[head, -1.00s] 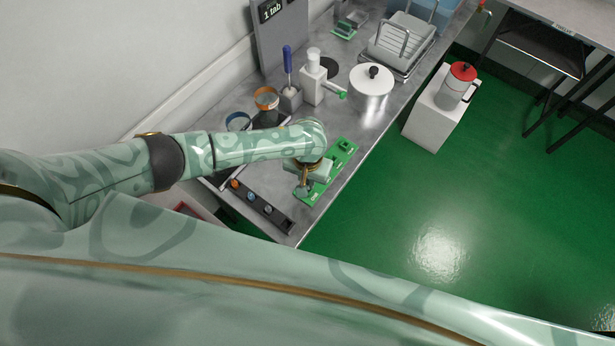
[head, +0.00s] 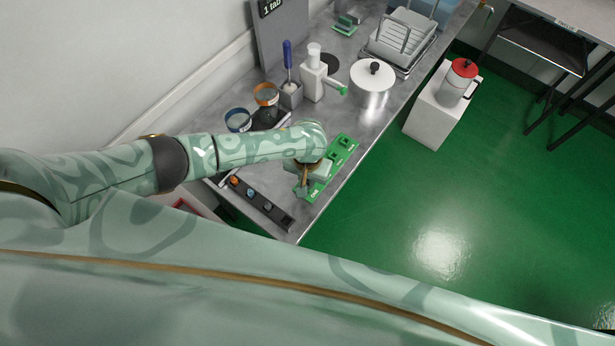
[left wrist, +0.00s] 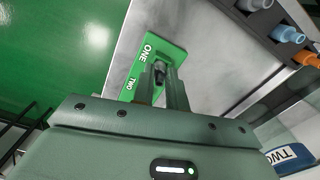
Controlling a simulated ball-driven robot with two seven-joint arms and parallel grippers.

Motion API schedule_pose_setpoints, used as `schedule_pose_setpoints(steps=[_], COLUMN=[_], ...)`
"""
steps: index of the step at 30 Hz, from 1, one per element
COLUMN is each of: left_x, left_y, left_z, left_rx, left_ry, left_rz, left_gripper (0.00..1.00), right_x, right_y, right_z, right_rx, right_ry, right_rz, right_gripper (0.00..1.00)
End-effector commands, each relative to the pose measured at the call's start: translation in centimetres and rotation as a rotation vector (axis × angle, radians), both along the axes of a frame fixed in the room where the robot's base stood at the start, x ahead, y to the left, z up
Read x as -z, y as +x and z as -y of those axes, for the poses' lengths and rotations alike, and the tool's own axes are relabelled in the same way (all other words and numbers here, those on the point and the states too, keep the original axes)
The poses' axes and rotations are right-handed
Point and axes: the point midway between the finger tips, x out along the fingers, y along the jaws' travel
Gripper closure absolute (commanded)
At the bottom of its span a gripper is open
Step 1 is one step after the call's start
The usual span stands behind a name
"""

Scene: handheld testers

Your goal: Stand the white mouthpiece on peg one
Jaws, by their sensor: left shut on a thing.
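The green board (head: 343,151) lies on the steel bench near its front edge, with labels ONE and TWO readable in the left wrist view (left wrist: 178,58). My left gripper (head: 303,186) is over the near end of the board. In the left wrist view its fingers (left wrist: 160,78) are closed around a small piece (left wrist: 159,70), beside the label ONE. The piece looks dark grey in the shade and is mostly hidden; I take it for the white mouthpiece. Peg one is not distinguishable behind the fingers. I cannot tell whether the piece touches it. My right gripper is not in view.
The black rack (head: 280,217) with an orange and a blue mouthpiece (left wrist: 285,33) lies left of the board. Orange and blue ringed cups (head: 266,95), a white device (head: 313,80) and a lidded pot (head: 373,85) stand farther back. Green floor lies right of the bench edge.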

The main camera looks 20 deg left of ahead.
Motion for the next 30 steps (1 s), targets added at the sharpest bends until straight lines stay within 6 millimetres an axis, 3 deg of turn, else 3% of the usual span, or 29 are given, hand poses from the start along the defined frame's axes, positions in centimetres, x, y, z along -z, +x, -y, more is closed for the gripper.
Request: schedule_pose_setpoints(steps=[2,3,5,13,17,30], left_x=[0.0,0.0,0.0,-0.1,-1.3,-12.6], left_y=[0.0,0.0,0.0,0.0,0.0,0.0], left_z=[0.0,0.0,0.0,0.0,0.0,0.0], left_rx=[0.000,0.000,0.000,0.000,0.001,0.001], left_ry=[-0.001,0.000,0.000,0.000,0.000,-0.001], left_rz=[0.000,0.000,0.000,0.000,0.001,0.002], left_gripper=[1.00,0.75,0.60,0.60,0.60,0.60], right_x=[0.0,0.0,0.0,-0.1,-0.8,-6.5], right_y=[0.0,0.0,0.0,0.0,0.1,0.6], right_z=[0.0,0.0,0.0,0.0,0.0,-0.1], right_rx=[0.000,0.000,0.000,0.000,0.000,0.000], right_ry=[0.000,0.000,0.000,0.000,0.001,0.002], right_rz=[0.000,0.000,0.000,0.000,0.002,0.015], right_gripper=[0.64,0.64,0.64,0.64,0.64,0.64])
